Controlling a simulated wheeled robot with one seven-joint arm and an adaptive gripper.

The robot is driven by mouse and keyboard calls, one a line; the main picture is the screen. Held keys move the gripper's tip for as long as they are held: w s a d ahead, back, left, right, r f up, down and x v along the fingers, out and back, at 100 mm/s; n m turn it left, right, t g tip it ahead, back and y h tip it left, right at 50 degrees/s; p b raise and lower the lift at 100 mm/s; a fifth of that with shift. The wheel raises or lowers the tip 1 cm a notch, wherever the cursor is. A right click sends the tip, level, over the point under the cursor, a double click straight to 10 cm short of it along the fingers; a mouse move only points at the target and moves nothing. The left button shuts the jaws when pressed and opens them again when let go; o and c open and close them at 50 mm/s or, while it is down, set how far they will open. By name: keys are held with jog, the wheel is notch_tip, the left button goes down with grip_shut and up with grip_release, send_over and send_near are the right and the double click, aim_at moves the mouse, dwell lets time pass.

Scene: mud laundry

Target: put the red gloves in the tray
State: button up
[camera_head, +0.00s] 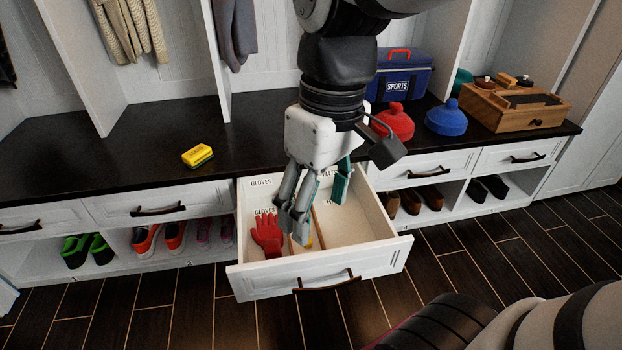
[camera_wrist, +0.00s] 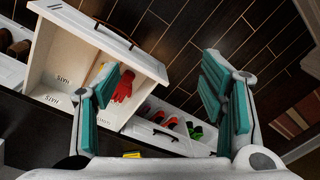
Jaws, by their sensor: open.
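A red glove (camera_head: 267,235) lies in the left part of an open white drawer (camera_head: 249,284), by a "gloves" label. A thin wooden divider (camera_head: 319,228) splits the drawer. The glove also shows in the wrist view (camera_wrist: 122,87), between my finger pads and nearer the left one. My gripper (camera_head: 305,222) is open and empty, pointing down over the drawer, just right of the glove in the head view and apart from it. I cannot make out a separate tray in either view. My fingers hide part of the drawer's middle.
A yellow sponge (camera_head: 197,155) lies on the dark bench top (camera_head: 110,165). Shoes fill cubbies below. The floor before the drawer is clear.

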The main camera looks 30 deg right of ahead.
jog(key=s+d+m+h, duration=0.1)
jog(key=s+m, duration=0.3)
jog(key=s, duration=0.8)
jog(key=shift+d, duration=0.1)
